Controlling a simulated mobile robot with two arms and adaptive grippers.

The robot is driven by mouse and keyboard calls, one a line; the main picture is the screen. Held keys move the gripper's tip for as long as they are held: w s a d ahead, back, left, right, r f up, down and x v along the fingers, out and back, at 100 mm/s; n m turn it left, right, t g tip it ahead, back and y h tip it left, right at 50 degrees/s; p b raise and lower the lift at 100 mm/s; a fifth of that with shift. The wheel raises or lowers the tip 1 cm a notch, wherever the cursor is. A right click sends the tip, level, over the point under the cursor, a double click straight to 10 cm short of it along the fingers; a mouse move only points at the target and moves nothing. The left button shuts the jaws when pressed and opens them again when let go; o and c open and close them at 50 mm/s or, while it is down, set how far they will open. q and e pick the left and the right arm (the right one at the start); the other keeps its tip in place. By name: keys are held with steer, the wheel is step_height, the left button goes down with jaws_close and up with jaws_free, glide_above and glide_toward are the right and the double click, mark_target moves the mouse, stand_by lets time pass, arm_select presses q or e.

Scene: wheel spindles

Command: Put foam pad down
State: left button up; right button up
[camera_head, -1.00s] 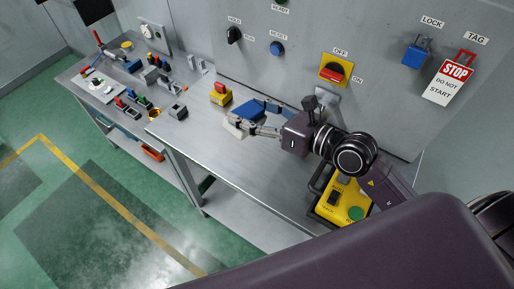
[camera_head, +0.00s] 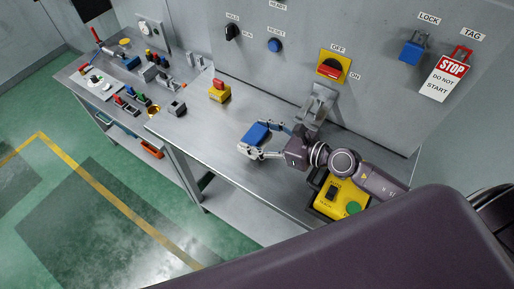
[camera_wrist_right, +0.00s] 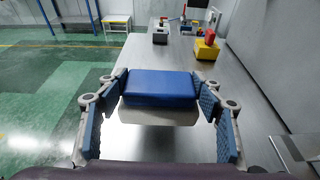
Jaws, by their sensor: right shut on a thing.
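The foam pad (camera_head: 257,134) is a block with a blue top and a pale lower layer. It is between the fingers of my right gripper (camera_head: 263,141), over the near part of the steel bench (camera_head: 215,145). In the right wrist view the blue pad (camera_wrist_right: 160,87) lies level between the two fingertips of the gripper (camera_wrist_right: 160,95), which is shut on it. I cannot tell whether its underside touches the bench. My left gripper is not in view.
A yellow block with a red top (camera_head: 219,91) and a grey block (camera_head: 177,108) stand further left. A yellow box with a green button (camera_head: 340,198) sits by my right arm. A grey bracket (camera_head: 318,104) stands near the wall. The bench left of the pad is clear.

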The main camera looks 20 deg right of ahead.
mark_target(264, 148)
steer(key=shift+f+b, duration=1.15)
steer(key=shift+f, duration=1.2)
steer(key=shift+f, duration=0.15)
steer(key=o, duration=1.1)
steer(key=shift+c, duration=0.2)
